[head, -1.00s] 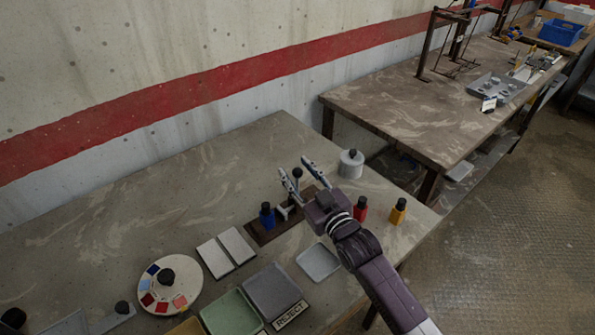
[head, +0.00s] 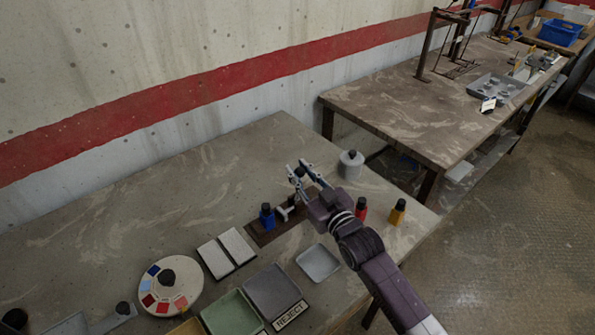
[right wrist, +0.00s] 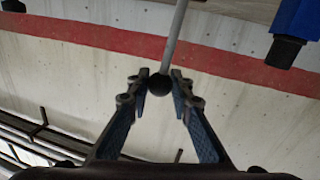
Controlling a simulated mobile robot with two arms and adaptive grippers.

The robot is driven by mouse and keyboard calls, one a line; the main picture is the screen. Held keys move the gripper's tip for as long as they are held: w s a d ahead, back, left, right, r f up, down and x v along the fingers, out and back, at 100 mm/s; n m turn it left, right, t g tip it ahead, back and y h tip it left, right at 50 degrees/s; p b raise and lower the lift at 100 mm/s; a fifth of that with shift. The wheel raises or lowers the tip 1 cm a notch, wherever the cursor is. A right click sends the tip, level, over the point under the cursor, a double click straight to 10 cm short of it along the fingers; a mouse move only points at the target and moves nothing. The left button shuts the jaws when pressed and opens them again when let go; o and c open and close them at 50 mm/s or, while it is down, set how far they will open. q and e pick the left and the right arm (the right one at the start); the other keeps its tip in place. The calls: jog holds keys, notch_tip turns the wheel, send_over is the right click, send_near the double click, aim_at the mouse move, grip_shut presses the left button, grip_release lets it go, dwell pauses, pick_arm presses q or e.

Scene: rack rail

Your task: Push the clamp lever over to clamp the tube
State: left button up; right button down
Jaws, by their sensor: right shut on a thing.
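The clamp stands on a dark brown base (head: 258,236) on the near table in the head view. Its lever ends in a black ball knob (head: 299,171); the wrist view shows the knob (right wrist: 160,84) on a thin grey rod (right wrist: 176,35). My right gripper (head: 296,166) is shut on the knob, with one finger on each side of it. A blue bottle-like piece with a black cap (head: 267,217) is at the left part of the base. I cannot make out the tube clearly. My left gripper is not in view.
A grey round container (head: 350,167) stands behind my right arm. A red bottle (head: 361,209) and a yellow bottle (head: 398,212) stand close to that arm. White plates (head: 227,252), a green tray (head: 232,313) and a grey tray (head: 274,292) lie in front. The table's back left is clear.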

jog(key=shift+w+d+f+m+g, duration=0.3)
jog(key=shift+w+d+m, duration=0.2)
jog(key=shift+d+m, duration=0.35)
jog(key=shift+w+d+f+m+g, duration=0.15)
jog(key=shift+w+d+f+m, duration=0.3)
jog(key=shift+m, duration=0.65)
jog(key=shift+w+d+f+m+g, duration=0.25)
jog(key=shift+w+d+m, duration=0.3)
jog(key=shift+d+m, duration=0.35)
jog(key=shift+a, duration=0.1)
jog(key=c, duration=1.7)
grip_release()
jog(key=shift+s, duration=0.15)
jog(key=v, duration=1.1)
jog(key=shift+s+d, duration=0.25)
jog(key=shift+s, duration=0.1)
jog(key=shift+c, duration=0.3)
